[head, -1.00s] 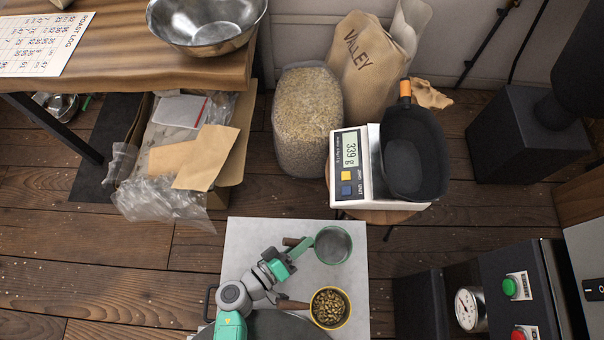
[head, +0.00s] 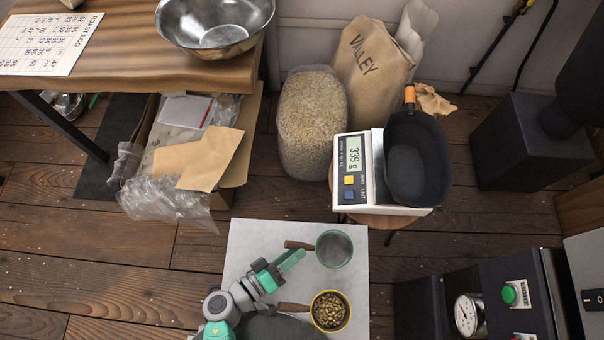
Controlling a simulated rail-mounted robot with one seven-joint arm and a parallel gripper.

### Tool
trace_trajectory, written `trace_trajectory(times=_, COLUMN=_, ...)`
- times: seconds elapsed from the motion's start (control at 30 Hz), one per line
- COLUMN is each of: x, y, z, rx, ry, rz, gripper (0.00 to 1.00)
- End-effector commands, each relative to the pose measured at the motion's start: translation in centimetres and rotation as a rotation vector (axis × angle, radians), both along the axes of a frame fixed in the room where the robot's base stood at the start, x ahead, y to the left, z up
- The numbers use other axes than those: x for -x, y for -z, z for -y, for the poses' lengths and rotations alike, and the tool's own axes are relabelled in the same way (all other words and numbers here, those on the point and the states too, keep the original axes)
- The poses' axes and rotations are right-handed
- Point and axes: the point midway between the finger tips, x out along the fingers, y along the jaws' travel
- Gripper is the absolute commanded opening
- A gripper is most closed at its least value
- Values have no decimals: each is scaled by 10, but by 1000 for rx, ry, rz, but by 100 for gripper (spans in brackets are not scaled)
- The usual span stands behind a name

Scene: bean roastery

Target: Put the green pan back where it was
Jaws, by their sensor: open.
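The green pan (head: 334,249) is small and round with a green rim and a brown handle pointing left. It looks empty and stands on the pale grey tabletop (head: 262,236). My gripper (head: 296,259) is open just left of the pan, close below its handle; I cannot tell whether it touches the handle. A yellow-rimmed pan (head: 330,311) with beans in it stands nearer on the same top, its brown handle also pointing left. The jaws overlap each other in this view.
A scale (head: 352,178) reading 339 bears a black scoop (head: 417,160) on a stool behind the tabletop. A bag of beans (head: 312,122) and an open cardboard box (head: 237,165) stand on the floor. A dark machine with a gauge (head: 467,314) is at right.

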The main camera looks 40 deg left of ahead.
Motion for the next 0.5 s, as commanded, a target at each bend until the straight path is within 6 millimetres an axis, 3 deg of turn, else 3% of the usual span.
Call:
trace_trajectory(times=0.2, x=53, y=-11, z=-10, rx=1, ry=-3, rz=-1, gripper=41)
trace_trajectory(times=0.33, x=71, y=-13, z=-14, rx=0, ry=-2, rz=0, gripper=41)
trace_trajectory(times=0.5, x=80, y=-13, z=-15, rx=0, ry=-1, rz=0, gripper=41)
